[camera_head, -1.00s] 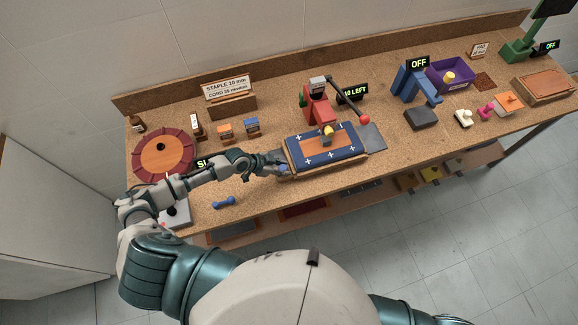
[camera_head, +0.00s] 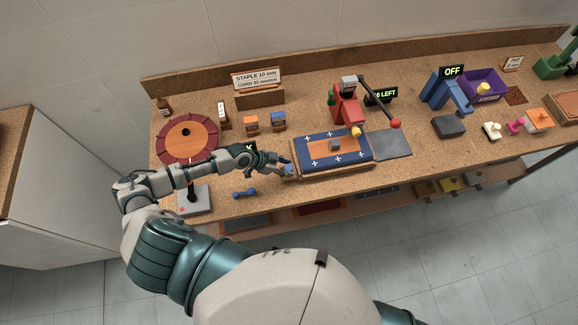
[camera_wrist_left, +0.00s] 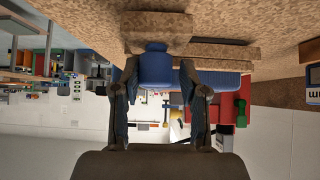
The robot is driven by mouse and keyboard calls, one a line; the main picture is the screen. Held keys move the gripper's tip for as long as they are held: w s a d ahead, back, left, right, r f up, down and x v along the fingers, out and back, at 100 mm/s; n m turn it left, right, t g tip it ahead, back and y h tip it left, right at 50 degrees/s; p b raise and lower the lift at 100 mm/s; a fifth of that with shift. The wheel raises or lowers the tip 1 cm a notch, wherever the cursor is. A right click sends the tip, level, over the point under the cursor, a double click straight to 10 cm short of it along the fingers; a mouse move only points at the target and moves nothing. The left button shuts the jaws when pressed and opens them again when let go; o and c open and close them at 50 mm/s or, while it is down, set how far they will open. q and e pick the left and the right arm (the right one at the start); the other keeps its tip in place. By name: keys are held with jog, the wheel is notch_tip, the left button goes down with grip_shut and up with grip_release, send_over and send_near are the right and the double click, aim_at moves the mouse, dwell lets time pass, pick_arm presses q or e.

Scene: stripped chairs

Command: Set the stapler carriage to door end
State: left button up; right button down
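The red stapler (camera_head: 346,108) stands at the back of the bench, with a yellow tip over the carriage's right part. The carriage (camera_head: 318,172) is a wooden tray bearing a blue and orange pad (camera_head: 313,152) with white crosses and a small grey block (camera_head: 335,145). A blue knob (camera_head: 289,170) sticks out of its left end. My left gripper (camera_head: 286,165) is at this knob, fingers apart on either side of it. The knob also shows between the fingers in the left wrist view (camera_wrist_left: 155,68). My right gripper is not in view.
A lever with a red ball (camera_head: 395,124) hangs over a grey plate (camera_head: 391,144) right of the carriage. A round red-brown turntable (camera_head: 172,140) and a loose blue piece (camera_head: 244,194) lie left. A blue press (camera_head: 445,92) and purple bin (camera_head: 490,92) stand right.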

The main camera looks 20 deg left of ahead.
pick_arm(q)
jog(key=shift+o, duration=0.6)
jog(key=shift+a, duration=0.25)
jog(key=shift+d, duration=0.35)
jog(key=shift+s+d+r, duration=0.1)
jog(key=shift+r, duration=0.05)
jog(key=v, duration=0.4)
jog(key=shift+s+r, duration=0.15)
jog(key=shift+r, duration=0.1)
jog(key=v, duration=0.7)
jog(key=shift+a, duration=0.3)
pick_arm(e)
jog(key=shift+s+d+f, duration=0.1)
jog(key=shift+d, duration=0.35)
pick_arm(q)
jog(key=shift+a+f, duration=0.1)
jog(key=shift+f, duration=0.05)
